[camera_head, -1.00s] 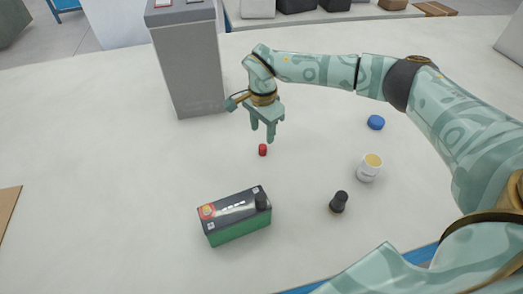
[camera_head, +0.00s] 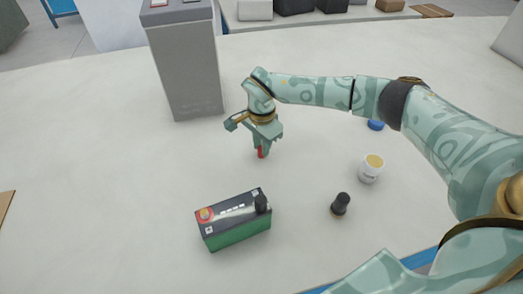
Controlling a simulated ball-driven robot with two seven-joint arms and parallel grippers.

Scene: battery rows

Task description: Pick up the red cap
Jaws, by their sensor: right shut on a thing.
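The red cap (camera_head: 261,153) is a small red piece at the white table's middle, partly hidden by the fingers. My right gripper (camera_head: 262,150) points down and is shut on the red cap. The cap is at or close to the table surface; I cannot tell whether it is lifted. My left gripper is not in view.
A green and black battery (camera_head: 236,220) with a black cap on top lies nearer to me. A black knob-like piece (camera_head: 340,204), a white and yellow cup (camera_head: 370,168) and a blue cap (camera_head: 376,125) are to the right. A tall grey box (camera_head: 187,75) stands behind.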

